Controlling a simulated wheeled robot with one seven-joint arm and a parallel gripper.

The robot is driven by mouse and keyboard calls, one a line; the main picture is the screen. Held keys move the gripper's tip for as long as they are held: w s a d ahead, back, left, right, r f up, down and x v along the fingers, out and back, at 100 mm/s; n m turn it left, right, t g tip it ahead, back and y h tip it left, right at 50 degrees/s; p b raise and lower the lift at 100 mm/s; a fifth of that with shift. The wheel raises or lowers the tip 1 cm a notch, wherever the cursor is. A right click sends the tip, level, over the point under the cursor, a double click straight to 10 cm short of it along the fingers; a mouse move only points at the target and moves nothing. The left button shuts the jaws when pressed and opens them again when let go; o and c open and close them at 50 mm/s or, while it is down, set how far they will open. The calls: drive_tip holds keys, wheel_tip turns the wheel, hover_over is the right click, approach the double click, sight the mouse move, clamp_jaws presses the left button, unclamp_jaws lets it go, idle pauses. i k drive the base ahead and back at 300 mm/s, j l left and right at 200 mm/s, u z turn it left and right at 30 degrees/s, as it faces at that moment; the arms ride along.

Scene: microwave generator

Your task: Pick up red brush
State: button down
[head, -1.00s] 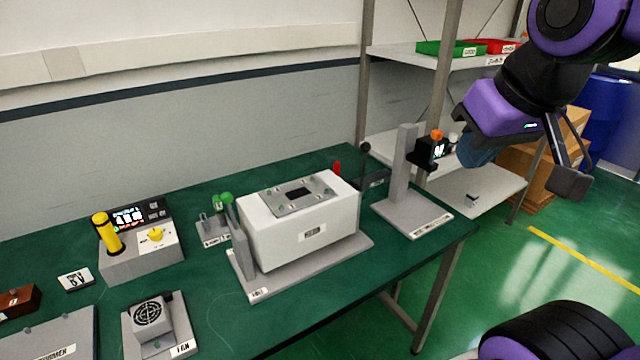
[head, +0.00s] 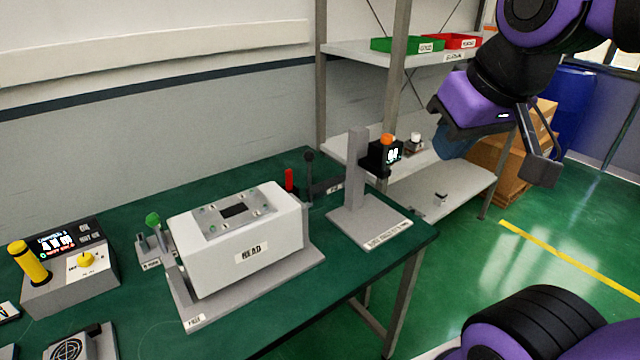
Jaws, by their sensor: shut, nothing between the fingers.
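A small red upright thing (head: 289,180) shows behind the white box on the green workbench. It may be the red brush or a handle; its lower part is hidden by the box and I cannot tell which. My gripper (head: 540,165) is at the upper right, in front of the shelf rack and well to the right of the red thing. It is shut and empty, and its fingertips are only partly clear. It touches nothing that I can see.
The white box (head: 245,245) stands on a grey base on the workbench (head: 130,320). A grey stand (head: 358,200) with a small display is at the bench's right end. A control box (head: 65,270) is at left. Green (head: 405,45) and red (head: 455,41) bins sit on the shelf. Green floor is open at right.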

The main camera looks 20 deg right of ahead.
sight(289, 173)
drive_tip(key=i+l+u, duration=0.35)
drive_tip(key=l, duration=0.4)
drive_tip(key=i+l+u, duration=0.15)
drive_tip(key=i+l, duration=0.15)
drive_tip(key=l, duration=0.15)
